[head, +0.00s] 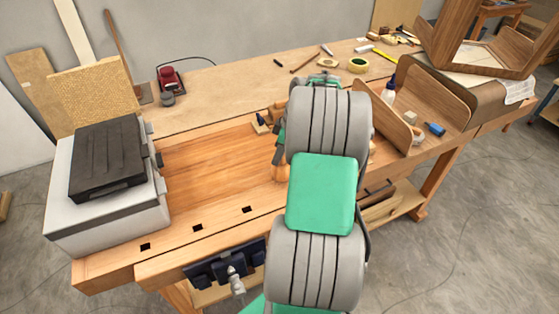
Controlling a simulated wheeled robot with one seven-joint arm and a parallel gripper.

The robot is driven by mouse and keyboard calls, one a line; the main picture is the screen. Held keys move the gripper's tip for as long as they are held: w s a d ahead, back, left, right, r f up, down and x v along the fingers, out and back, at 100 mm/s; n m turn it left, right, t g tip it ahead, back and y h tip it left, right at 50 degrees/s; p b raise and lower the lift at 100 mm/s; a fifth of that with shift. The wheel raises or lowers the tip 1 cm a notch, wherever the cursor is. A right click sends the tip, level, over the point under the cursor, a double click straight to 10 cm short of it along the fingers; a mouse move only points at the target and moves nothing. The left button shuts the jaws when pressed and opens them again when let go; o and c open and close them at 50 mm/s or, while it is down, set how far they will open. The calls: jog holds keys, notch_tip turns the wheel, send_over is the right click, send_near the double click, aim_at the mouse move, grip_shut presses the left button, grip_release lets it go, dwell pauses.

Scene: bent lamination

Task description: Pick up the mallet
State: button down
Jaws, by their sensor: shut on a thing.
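My arm's grey and green links cover the middle of the head view and hide most of my gripper. A dark part of my gripper (280,152) shows at the left edge of the arm, above the bench top. It is shut on a wooden piece, which I take for the mallet (279,172); its light brown rounded end shows just below the dark part. The rest of the mallet is hidden behind the arm. I cannot tell whether it touches the bench.
The workbench (210,180) has a clear stretch left of my arm. A grey-white machine with a black top (105,180) stands at its left end. A small dark-and-wood tool (262,122) lies behind the gripper.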

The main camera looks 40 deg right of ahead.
jog(key=s+r+b, duration=0.2)
jog(key=s+r, duration=0.9)
jog(key=s, duration=0.3)
jog(key=shift+a+r, duration=0.2)
jog(key=c, duration=1.6)
grip_release()
grip_shut()
